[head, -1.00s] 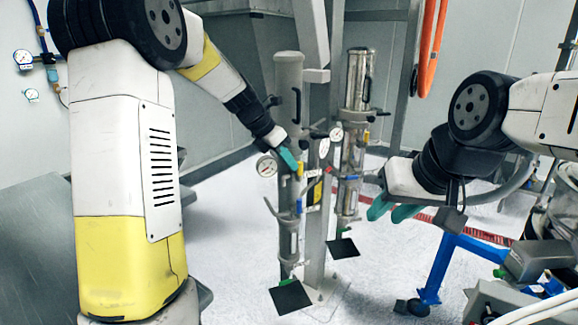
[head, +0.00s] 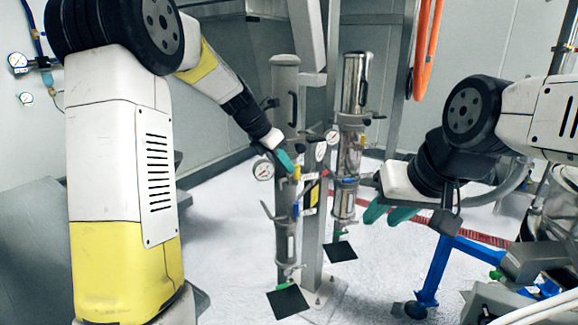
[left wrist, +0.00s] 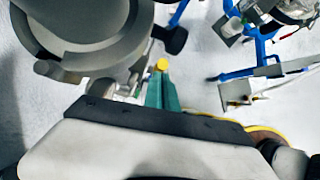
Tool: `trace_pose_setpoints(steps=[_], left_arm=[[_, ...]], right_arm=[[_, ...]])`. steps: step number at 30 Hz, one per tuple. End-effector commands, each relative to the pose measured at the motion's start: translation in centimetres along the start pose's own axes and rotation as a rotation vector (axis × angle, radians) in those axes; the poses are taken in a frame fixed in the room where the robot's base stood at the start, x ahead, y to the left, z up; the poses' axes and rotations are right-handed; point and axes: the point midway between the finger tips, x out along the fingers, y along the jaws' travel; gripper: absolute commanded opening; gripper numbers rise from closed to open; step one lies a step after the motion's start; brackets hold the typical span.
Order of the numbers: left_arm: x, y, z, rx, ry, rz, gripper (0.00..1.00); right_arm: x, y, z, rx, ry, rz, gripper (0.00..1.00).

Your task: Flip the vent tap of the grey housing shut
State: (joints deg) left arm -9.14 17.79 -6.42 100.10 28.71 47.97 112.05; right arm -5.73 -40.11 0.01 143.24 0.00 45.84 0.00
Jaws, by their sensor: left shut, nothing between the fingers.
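The grey housing (head: 285,100) is the matte upright cylinder left of the post; it also shows large in the left wrist view (left wrist: 75,20). A small yellow-handled tap (head: 296,173) sits on its right side, below the gauge level. In the left wrist view its yellow end (left wrist: 161,65) shows just beyond my fingertips. My left gripper (head: 286,160) is shut and empty, its teal fingers beside the housing, close to the yellow handle. Whether they touch cannot be told. My right gripper (head: 388,214) is open and empty, away to the right.
A shiny steel housing (head: 352,85) stands right of the central post (head: 313,225). A pressure gauge (head: 263,170) sticks out left of the grey housing. A blue wheeled frame (head: 440,265) stands at right.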

Motion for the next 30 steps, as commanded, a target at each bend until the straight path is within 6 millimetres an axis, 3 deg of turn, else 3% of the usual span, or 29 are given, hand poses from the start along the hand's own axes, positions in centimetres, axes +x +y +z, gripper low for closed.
trace_pose_setpoints(steps=[1,12,26,30], left_arm=[[-1.1,-0.2,1.4,0.011,-0.028,0.008,0.0],[-6.8,0.1,0.2,0.002,-0.011,0.006,0.0],[-7.7,0.0,-0.2,0.003,-0.005,0.003,0.0],[-9.0,-1.2,-1.0,0.129,0.0,0.02,0.0]], right_arm=[[0.0,0.0,0.0,0.0,0.0,0.0,0.32],[0.0,0.0,0.0,0.0,0.0,0.0,0.32],[0.0,0.0,0.0,0.0,0.0,0.0,0.32],[0.0,0.0,0.0,0.0,0.0,0.0,0.32]])
